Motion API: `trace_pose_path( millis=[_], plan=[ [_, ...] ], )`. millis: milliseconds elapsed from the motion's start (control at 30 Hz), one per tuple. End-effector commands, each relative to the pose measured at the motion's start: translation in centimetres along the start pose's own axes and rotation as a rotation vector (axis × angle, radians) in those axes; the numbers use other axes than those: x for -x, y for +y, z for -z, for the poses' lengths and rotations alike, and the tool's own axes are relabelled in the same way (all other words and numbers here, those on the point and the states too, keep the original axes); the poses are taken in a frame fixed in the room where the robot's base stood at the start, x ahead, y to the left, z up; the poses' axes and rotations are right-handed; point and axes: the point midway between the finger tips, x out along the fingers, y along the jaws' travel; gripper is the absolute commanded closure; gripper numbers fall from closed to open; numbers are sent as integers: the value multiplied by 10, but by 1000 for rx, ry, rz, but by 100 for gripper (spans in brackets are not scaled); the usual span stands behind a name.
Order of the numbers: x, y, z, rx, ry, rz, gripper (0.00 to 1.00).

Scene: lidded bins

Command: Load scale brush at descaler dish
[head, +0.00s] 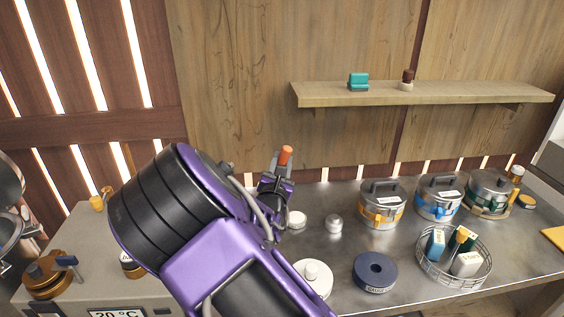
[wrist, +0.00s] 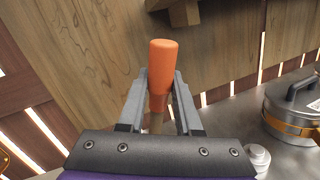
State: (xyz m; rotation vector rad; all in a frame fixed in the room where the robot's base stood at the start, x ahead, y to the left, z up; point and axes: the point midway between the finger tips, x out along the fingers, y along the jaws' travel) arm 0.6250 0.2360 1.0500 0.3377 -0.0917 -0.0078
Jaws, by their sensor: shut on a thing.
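My gripper (head: 279,163) is raised above the back of the metal counter and shut on an orange-handled tool, probably the scale brush (head: 286,154). In the wrist view the brush's orange grip (wrist: 162,62) stands upright between my two grey fingers (wrist: 160,88), with a pale shaft below. Its lower end is hidden behind my gripper. I cannot tell which thing is the descaler dish. A low white round piece with a knob (head: 312,280) and a small white round piece (head: 296,219) lie on the counter beside my arm.
Lidded pots with orange (head: 381,208), blue (head: 438,200) and green (head: 488,195) bands stand at the back right. A wire basket (head: 453,277) holds several packets and bottles. A dark blue disc (head: 375,272) lies left of it. A wooden shelf (head: 430,94) juts from the wall.

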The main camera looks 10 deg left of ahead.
Motion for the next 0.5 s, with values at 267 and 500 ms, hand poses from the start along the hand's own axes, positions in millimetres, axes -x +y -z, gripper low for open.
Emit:
trace_pose_path(
  millis=[267,500],
  plan=[
    [0,-1,2,0,-1,0,100],
    [0,-2,5,0,-1,0,100]
  ],
)
